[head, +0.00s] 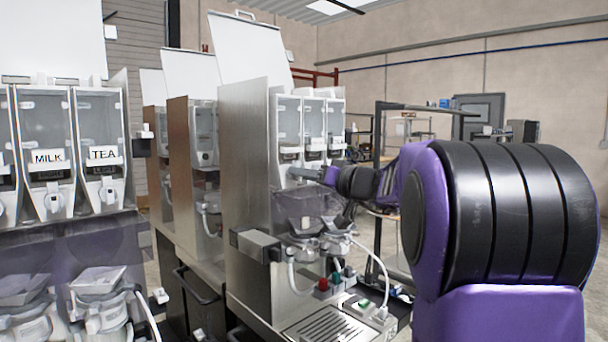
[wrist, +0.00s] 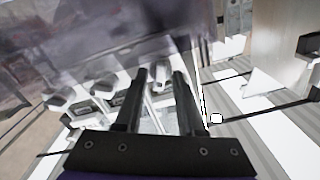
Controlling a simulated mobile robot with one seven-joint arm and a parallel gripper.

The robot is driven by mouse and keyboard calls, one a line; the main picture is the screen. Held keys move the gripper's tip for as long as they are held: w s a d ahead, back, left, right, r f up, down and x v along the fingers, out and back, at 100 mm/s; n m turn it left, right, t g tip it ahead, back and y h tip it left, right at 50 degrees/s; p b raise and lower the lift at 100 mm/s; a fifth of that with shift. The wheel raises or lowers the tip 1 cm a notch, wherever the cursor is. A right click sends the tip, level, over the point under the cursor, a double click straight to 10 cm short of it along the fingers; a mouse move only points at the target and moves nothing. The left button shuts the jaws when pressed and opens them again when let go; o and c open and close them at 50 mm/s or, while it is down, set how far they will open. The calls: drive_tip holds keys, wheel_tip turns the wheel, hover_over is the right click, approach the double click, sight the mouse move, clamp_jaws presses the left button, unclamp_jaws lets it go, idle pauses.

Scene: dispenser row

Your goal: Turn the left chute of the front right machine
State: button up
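The front right machine (head: 247,180) is a metal-sided dispenser in the middle of the head view. Its clear canisters stand in a row, the left canister (head: 289,122) nearest the metal side wall. The left chute is below that canister; my gripper hides much of that area and I cannot make out the chute's angle. My gripper (head: 300,173) reaches in from the right, just below the canisters. In the wrist view its two dark fingers (wrist: 160,76) stand apart with a gap between them. Pale parts show behind the gap; I cannot tell whether either finger touches the chute.
Mixing bowls (head: 305,228) and hoses sit below the canisters, above a drip tray (head: 328,328). A grey box (head: 256,245) sticks out of the side wall. Another machine with MILK (head: 48,157) and TEA (head: 103,153) labels stands at the left. A translucent panel (wrist: 100,40) crosses the wrist view.

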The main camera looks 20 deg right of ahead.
clamp_jaws()
drive_tip(key=shift+f+m+b, duration=0.1)
drive_tip(key=shift+m+b, duration=0.3)
drive_tip(key=shift+b, duration=0.15)
drive_tip(key=m+b, duration=0.3)
drive_tip(key=m, duration=1.5)
drive_tip(key=shift+d+f, duration=0.1)
drive_tip(key=shift+f, duration=0.05)
drive_tip(key=shift+m, duration=0.4)
